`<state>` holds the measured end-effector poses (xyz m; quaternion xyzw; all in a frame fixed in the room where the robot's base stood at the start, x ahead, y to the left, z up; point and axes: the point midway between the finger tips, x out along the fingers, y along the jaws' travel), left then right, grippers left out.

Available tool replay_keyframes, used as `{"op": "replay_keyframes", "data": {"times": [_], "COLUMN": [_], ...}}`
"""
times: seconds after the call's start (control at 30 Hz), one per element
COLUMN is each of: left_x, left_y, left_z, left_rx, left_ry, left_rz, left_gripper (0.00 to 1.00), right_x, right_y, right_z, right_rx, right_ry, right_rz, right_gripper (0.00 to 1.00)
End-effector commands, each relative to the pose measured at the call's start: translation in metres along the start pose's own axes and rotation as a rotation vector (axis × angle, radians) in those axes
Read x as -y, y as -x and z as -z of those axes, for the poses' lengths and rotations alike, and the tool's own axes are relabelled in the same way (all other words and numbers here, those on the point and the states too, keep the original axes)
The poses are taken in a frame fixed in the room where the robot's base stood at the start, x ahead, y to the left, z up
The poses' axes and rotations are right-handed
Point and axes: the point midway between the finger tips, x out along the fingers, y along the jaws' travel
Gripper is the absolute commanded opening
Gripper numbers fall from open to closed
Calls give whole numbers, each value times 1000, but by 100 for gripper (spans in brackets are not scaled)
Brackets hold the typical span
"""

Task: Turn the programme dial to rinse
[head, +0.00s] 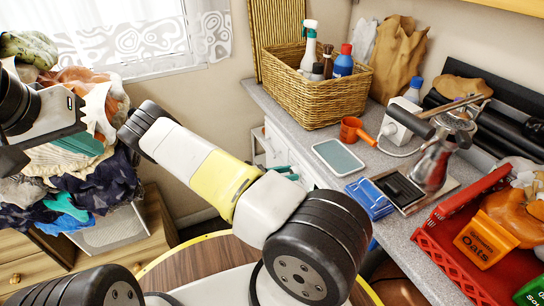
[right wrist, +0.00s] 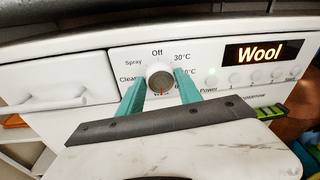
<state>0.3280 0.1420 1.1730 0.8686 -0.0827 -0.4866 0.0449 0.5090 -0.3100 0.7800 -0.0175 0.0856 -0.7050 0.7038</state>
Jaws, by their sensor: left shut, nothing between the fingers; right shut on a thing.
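The programme dial (right wrist: 160,78) is a round pale knob on the white front panel (right wrist: 110,62) in the right wrist view. My right gripper (right wrist: 161,80) is shut on it, one teal finger on each side. A red mark on the dial points down, towards a label partly hidden at the bottom. The lit display (right wrist: 261,50) reads "Wool". Labels "Off", "30°C" and "Spray" show; others are partly covered by the fingers. In the head view the right gripper (head: 285,172) is mostly hidden behind my arm. My left gripper (head: 84,144) is shut and empty by the laundry pile.
A laundry pile (head: 95,185) lies at the left. A drawer handle (right wrist: 55,101) is left of the dial.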

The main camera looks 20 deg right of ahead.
Motion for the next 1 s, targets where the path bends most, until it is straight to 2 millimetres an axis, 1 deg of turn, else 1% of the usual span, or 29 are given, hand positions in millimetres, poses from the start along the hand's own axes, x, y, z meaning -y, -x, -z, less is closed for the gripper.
{"op": "replay_keyframes", "data": {"times": [0.3,0.6,0.8,1.0], "left_x": [0,0,0,0], "left_y": [0,0,0,0], "left_z": [0,0,0,0], "left_rx": [0,0,0,0], "left_ry": [0,0,0,0], "left_rz": [0,0,0,0], "left_gripper": [0,0,0,0], "right_x": [1,3,3,3], "right_y": [0,0,0,0], "right_z": [0,0,0,0], "right_rx": [-21,-39,-47,-52], "right_ry": [-294,-535,-646,-705], "right_rz": [-34,-60,-70,-77], "right_gripper": [1,1,1,1]}}
